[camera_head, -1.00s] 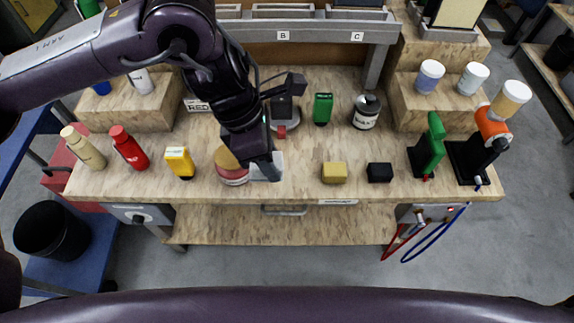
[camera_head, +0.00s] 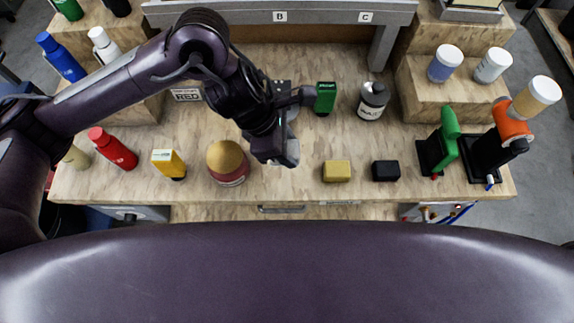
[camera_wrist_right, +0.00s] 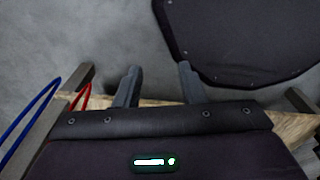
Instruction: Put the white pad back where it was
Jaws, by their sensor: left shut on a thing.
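My left gripper (camera_head: 276,152) is low over the front middle of the workbench, just right of the gold-lidded round jar (camera_head: 227,162). It is shut on a small pale piece (camera_head: 292,152), which looks like the white pad. The fingers hide most of it, and I cannot tell whether it touches the bench top (camera_head: 300,183). My right gripper (camera_wrist_right: 159,82) shows in the right wrist view, with its two fingers apart and nothing between them.
A yellow block (camera_head: 336,171) and a black block (camera_head: 385,171) lie to the right. A green box (camera_head: 325,97) and a black-capped jar (camera_head: 371,100) stand behind. Bare wood lies between gripper and yellow block.

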